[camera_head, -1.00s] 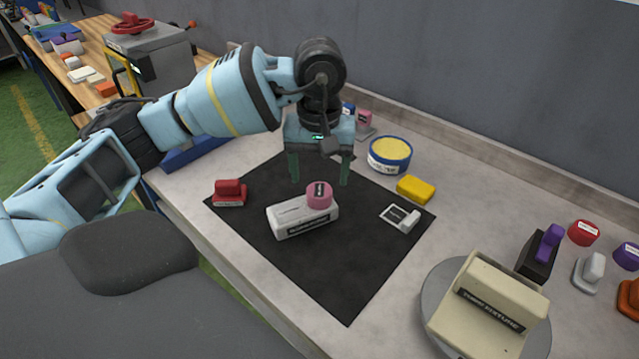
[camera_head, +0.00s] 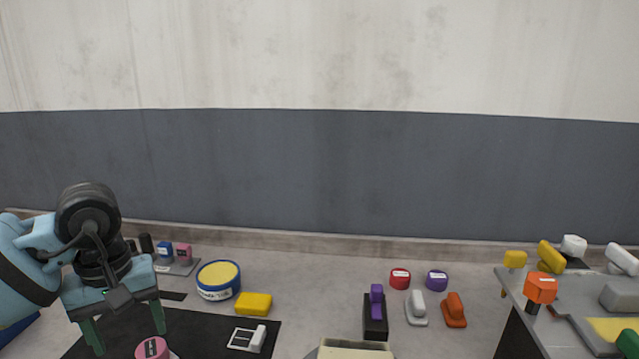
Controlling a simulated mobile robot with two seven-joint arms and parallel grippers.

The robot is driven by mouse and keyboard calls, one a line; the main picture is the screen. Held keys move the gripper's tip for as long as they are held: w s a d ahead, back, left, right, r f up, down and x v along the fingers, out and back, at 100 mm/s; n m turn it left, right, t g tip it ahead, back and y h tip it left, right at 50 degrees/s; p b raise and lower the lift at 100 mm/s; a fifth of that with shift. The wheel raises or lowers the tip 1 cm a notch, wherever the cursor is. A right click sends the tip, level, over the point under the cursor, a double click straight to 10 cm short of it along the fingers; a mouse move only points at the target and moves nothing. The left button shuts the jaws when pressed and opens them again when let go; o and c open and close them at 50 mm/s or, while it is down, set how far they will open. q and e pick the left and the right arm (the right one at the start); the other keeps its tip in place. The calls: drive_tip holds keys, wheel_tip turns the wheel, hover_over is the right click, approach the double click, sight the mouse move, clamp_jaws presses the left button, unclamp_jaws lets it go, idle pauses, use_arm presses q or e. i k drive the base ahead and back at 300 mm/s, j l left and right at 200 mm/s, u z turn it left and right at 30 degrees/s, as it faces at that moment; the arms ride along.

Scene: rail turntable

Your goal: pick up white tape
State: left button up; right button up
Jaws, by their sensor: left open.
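I cannot tell for sure which thing is the white tape. A white, roll-like piece (camera_head: 573,245) stands at the far right, at the back of the grey table; its label is too small to read. My left gripper (camera_head: 128,332) is at the lower left, pointing down over the black mat (camera_head: 198,328). It is open, with nothing seen between its fingers, just behind a pink roll (camera_head: 151,348) cut by the bottom edge. It is far to the left of the white piece. My right gripper is not in view.
A blue-and-yellow tub (camera_head: 218,281), yellow block (camera_head: 253,303) and white clip-like piece (camera_head: 257,338) lie right of the gripper. Red (camera_head: 400,279) and purple (camera_head: 437,281) rolls stand mid-right. An orange block (camera_head: 541,288) stands on the right table's edge.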

sight(246, 341)
drive_tip(key=k, duration=0.9)
